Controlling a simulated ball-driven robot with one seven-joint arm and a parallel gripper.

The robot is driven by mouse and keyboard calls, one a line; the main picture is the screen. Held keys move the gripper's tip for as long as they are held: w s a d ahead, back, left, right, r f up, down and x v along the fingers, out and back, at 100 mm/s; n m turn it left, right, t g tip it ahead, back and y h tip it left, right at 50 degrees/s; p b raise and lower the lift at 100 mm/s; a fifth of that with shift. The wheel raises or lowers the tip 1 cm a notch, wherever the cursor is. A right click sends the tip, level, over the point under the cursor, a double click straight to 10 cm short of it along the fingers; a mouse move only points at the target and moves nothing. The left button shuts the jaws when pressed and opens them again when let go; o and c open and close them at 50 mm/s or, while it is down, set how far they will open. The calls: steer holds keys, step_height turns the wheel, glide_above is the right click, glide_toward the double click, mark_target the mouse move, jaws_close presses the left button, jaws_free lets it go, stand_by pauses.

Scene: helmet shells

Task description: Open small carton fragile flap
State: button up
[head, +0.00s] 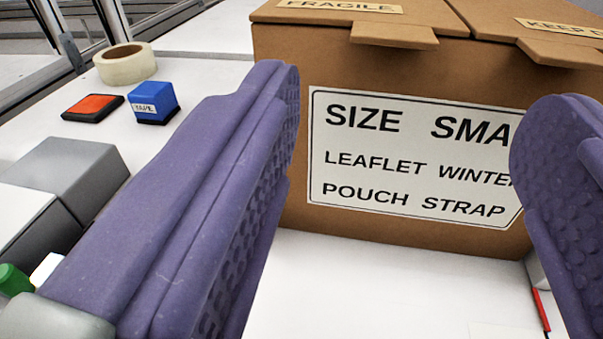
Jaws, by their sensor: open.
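A brown cardboard carton (400,240) stands on the white table, with a white label (415,155) reading "SIZE SMA…" on its front. The fragile flap (345,12) lies flat on top at the left, with a "FRAGILE" strip and a tab (394,36) that overhangs the front edge. A second flap (545,30), marked "KEEP D…", lies flat at the right. My gripper (415,135) has two purple padded fingers spread wide apart in front of the carton. Nothing is between them but the view of the label. The right finger hides part of the label's right side.
A tape roll (125,63), a red-topped black pad (92,107) and a blue "TAPE" block (153,101) lie on the table at the left. Grey boxes (65,175) and a green-capped item (14,279) are at the left edge. A red stick (540,309) is at lower right.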

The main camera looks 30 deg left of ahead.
mark_target(395, 43)
steer(key=b+x, duration=0.1)
steer(key=x, duration=0.6)
steer(key=shift+w+a, duration=0.15)
jaws_close()
